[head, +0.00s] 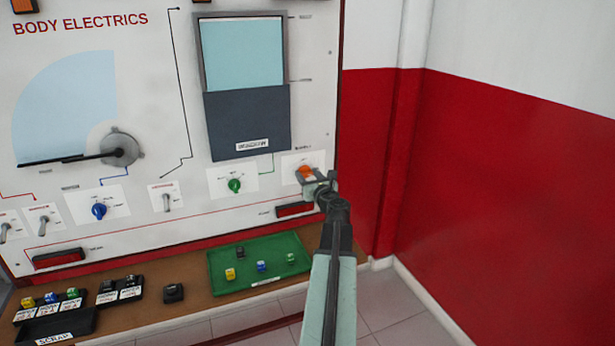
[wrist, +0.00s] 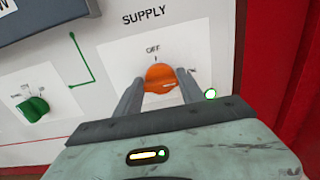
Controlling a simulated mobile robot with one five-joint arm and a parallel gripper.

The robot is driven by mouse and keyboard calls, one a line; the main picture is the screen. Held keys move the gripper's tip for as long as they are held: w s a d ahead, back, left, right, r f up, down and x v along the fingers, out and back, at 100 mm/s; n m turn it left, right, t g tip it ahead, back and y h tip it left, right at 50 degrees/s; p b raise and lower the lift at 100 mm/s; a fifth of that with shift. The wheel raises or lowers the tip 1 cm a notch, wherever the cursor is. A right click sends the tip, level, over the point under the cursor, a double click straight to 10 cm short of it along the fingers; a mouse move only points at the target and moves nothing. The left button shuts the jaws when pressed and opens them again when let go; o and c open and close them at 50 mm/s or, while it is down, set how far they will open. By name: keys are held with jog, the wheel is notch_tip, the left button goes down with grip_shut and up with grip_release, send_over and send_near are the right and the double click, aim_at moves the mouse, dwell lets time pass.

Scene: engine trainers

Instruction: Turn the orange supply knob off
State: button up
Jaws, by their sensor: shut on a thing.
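The orange supply knob (wrist: 160,77) sits on the white panel under the printed word SUPPLY in the wrist view. An OFF mark is printed just above it, and a second mark to its right is partly hidden by a finger. My gripper (wrist: 160,86) has one finger on each side of the knob and is shut on it. A small green light (wrist: 210,94) glows to the right of the knob. In the head view the orange knob (head: 304,172) shows at the panel's lower right, partly covered by my gripper (head: 311,178).
A green knob (head: 235,185) and a blue knob (head: 99,211) sit to the left on the panel. Below is a brown shelf with a green tray (head: 225,287) holding several small coloured parts. A red and white wall (head: 500,150) stands close on the right.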

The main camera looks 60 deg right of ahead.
jog(key=shift+w+n, duration=0.1)
jog(key=shift+n, duration=0.3)
jog(key=n, duration=0.3)
jog(key=shift+n, duration=0.4)
jog(key=n, duration=0.4)
jog(key=shift+w+a, duration=0.1)
jog(key=n, duration=0.5)
jog(key=shift+f, duration=0.1)
jog(key=shift+n, duration=2.2)
jog(key=o, duration=1.4)
jog(key=shift+w+f, duration=0.1)
jog(key=shift+c, duration=0.2)
